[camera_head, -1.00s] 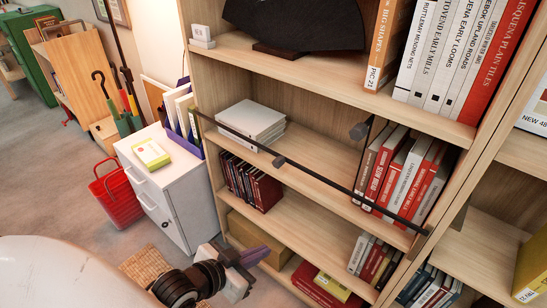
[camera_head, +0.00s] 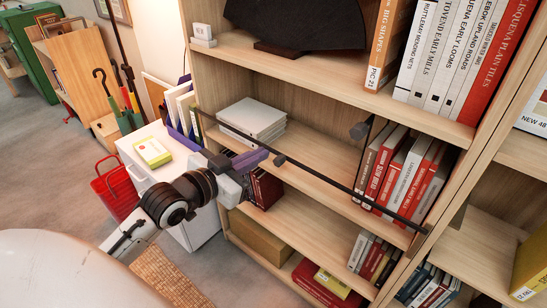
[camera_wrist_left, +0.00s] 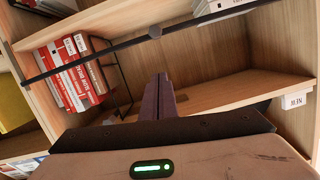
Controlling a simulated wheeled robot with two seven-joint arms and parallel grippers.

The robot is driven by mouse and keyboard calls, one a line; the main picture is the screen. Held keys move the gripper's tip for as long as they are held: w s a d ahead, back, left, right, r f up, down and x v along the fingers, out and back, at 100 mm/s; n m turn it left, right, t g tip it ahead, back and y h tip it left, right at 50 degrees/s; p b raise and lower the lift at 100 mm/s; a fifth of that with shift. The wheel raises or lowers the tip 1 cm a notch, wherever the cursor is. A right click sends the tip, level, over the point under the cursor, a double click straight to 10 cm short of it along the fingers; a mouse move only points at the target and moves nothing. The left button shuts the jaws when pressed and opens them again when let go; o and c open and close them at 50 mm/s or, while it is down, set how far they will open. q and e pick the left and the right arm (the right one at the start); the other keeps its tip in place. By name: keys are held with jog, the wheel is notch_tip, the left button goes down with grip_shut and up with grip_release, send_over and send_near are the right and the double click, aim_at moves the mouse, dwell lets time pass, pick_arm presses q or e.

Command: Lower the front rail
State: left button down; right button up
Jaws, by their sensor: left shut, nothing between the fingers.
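The front rail (camera_head: 325,180) is a thin dark bar that slants across the front of the bookcase's middle shelf, with a short dark knob (camera_head: 279,160) on it. The rail also crosses the left wrist view (camera_wrist_left: 95,59), with the knob (camera_wrist_left: 155,32) above the fingertips. My left gripper (camera_head: 264,154) is shut and empty, its purple-grey fingers pointing toward the shelf close by the knob. In the left wrist view the fingers (camera_wrist_left: 160,78) show below the rail, with a gap in the picture. Whether they touch the rail is not clear. My right gripper is not in view.
Behind the rail, red and white books (camera_head: 400,175) lean by a dark bookend (camera_head: 360,131), and a white stack (camera_head: 252,119) lies left. A white cabinet (camera_head: 147,174) and red basket (camera_head: 113,190) stand left of the bookcase. The shelf middle is empty.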

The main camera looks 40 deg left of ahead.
pick_arm(q)
jog(key=w+f, duration=0.5)
jog(key=w, duration=0.2)
jog(key=shift+a+f, duration=0.15)
jog(key=shift+f, duration=0.15)
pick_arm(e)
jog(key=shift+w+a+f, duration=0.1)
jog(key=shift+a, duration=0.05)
pick_arm(q)
jog(key=shift+f+b, duration=0.1)
jog(key=shift+b, duration=0.2)
